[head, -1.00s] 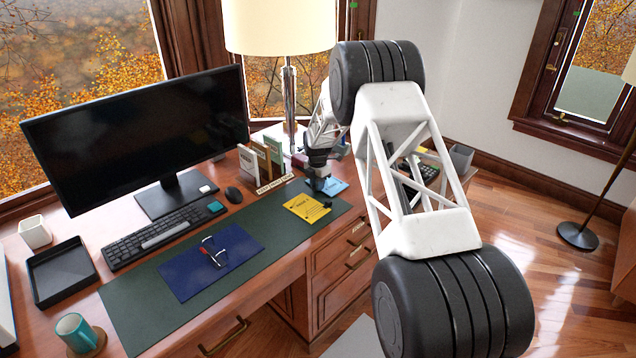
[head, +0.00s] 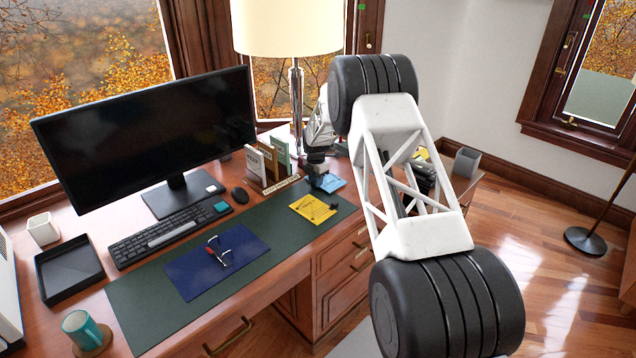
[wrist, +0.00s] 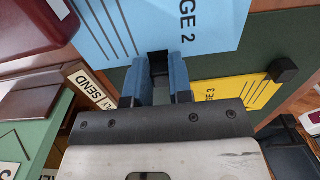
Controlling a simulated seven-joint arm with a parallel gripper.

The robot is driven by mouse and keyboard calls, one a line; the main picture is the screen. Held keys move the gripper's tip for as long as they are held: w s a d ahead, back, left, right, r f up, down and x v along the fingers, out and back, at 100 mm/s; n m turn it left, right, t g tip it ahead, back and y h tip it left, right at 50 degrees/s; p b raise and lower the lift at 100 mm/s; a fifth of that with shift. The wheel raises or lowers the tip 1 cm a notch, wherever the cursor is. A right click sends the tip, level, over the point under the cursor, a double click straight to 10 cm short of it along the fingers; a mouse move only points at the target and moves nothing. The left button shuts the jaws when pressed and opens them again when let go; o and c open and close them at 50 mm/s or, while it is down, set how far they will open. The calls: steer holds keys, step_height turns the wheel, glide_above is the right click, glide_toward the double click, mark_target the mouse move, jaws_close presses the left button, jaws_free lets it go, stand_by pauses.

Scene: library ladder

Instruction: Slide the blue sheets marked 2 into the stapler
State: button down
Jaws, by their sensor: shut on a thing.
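The blue sheets marked 2 (wrist: 190,25) lie in front of my fingers in the wrist view. They also show as a small light-blue patch in the head view (head: 333,183). My gripper (wrist: 160,85) is shut on a small black block at the sheets' near edge. In the head view my gripper (head: 318,178) is at the far right of the desk. A dark red body (wrist: 30,25) stands left of the sheets in the wrist view, apart from the fingers; it may be the stapler, but I cannot see its mouth.
Yellow sheets marked 3 (head: 312,208) with a black block lie close by on the green desk mat (head: 275,228). Upright folders (head: 268,163) with a label strip stand left of my gripper. A lamp (head: 297,100) rises behind.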

steer(key=shift+w+a, duration=0.5)
steer(key=shift+w+a, duration=0.1)
steer(key=c, duration=0.9)
jaws_free()
steer(key=shift+c, duration=0.2)
steer(key=shift+r, duration=0.2)
step_height(320, 180, up, 6)
steer(key=shift+r, duration=0.25)
stand_by(0.4)
stand_by(0.3)
